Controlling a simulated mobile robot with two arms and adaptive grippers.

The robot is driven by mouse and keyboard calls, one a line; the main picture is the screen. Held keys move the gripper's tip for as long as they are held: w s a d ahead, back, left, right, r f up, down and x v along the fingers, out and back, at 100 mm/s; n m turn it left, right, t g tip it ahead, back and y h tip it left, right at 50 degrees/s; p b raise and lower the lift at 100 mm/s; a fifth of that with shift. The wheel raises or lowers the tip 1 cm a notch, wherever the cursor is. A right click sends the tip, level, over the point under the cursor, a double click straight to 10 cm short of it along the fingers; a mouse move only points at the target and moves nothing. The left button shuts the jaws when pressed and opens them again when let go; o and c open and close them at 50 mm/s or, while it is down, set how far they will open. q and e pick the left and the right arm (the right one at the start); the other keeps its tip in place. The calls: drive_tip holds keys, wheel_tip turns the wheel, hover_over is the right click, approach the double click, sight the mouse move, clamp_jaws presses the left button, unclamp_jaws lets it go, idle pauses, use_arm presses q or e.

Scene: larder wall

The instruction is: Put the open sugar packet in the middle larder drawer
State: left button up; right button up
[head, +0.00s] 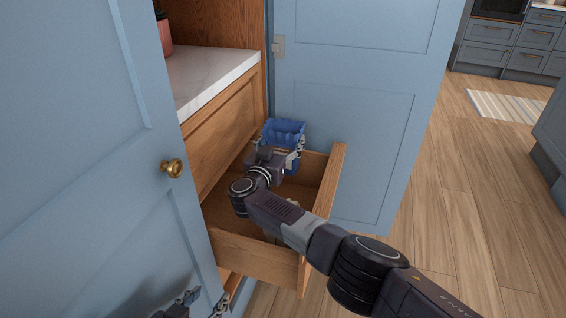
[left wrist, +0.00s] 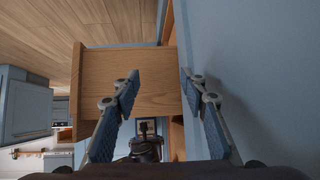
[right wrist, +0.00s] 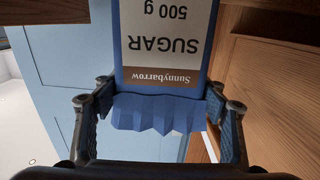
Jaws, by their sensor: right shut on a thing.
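The open sugar packet (head: 284,130) is blue with a jagged open top. It stands upright over the far end of a pulled-out wooden drawer (head: 255,257). My right gripper (head: 282,150) is shut on it, one finger on each side. In the right wrist view the packet (right wrist: 168,45) shows its white "SUGAR 500 g" label between the fingers. Whether its base touches the drawer floor is hidden. My left gripper (head: 205,302) is low at the near left, by the blue door.
A blue larder door (head: 80,150) with a brass knob (head: 173,168) fills the left. Another open blue door (head: 345,110) stands close behind the drawer. A marble shelf (head: 205,75) holds a pot (head: 164,35). Open wooden floor lies right.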

wheel_tip(320, 180, down, 3)
drive_tip(key=shift+r+b, duration=0.1)
drive_tip(key=shift+b, duration=0.7)
drive_tip(key=shift+f, duration=0.2)
wheel_tip(320, 180, down, 2)
drive_tip(key=shift+f+b, duration=0.1)
drive_tip(key=shift+b, duration=0.75)
drive_tip(key=shift+f+b, duration=0.45)
drive_tip(key=shift+f, duration=0.25)
use_arm(q)
drive_tip(key=w+d+r+t+h, duration=0.2)
drive_tip(key=r+t, duration=0.4)
drive_tip(key=r, duration=0.5)
drive_tip(key=w+d+r+t+h, duration=0.2)
drive_tip(key=r+t, duration=0.3)
drive_tip(key=r, duration=0.6)
drive_tip(key=shift+r+m+t, duration=0.2)
drive_tip(key=shift+m+t, duration=0.1)
drive_tip(key=shift+t, duration=0.1)
drive_tip(key=shift+s+r, duration=0.1)
drive_tip(key=shift+r, duration=0.25)
use_arm(e)
drive_tip(key=shift+f, duration=0.1)
use_arm(q)
drive_tip(key=shift+r+t, duration=0.1)
drive_tip(key=shift+t, duration=0.2)
